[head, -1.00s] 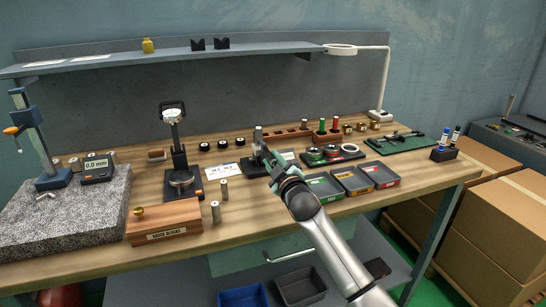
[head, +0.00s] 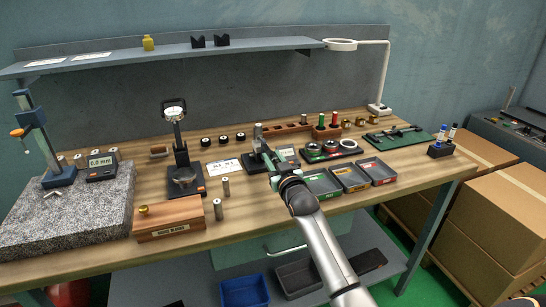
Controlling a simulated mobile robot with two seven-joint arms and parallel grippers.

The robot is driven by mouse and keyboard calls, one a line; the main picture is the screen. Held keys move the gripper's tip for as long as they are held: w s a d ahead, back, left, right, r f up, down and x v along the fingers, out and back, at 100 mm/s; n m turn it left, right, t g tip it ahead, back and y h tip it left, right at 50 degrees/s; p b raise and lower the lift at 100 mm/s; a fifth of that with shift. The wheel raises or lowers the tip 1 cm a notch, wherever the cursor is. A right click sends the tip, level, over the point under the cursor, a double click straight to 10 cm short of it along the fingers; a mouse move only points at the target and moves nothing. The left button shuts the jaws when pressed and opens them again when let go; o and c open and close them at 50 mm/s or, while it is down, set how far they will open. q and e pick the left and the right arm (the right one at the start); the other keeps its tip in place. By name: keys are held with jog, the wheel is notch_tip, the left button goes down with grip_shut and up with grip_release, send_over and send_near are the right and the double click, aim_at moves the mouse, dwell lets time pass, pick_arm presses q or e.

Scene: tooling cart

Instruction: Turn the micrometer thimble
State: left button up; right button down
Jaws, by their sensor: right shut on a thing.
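The micrometer (head: 258,134) stands in its black stand (head: 250,167) near the middle of the bench. My right gripper (head: 267,157) reaches it from the front right and is shut on the micrometer's thimble. The green-grey jaws cover most of the thimble, so its markings cannot be read. My left gripper is not in view.
A white card (head: 224,166) lies left of the stand. Green (head: 322,184), yellow (head: 350,179) and red (head: 378,172) trays lie to the right. Upright metal cylinders (head: 218,209) and a wooden gauge block box (head: 169,219) stand at front left.

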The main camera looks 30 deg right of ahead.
jog(key=shift+f, duration=0.1)
dwell(0.4)
jog(key=c, duration=1)
grip_release()
jog(key=v, duration=1.2)
jog(key=shift+s, duration=0.35)
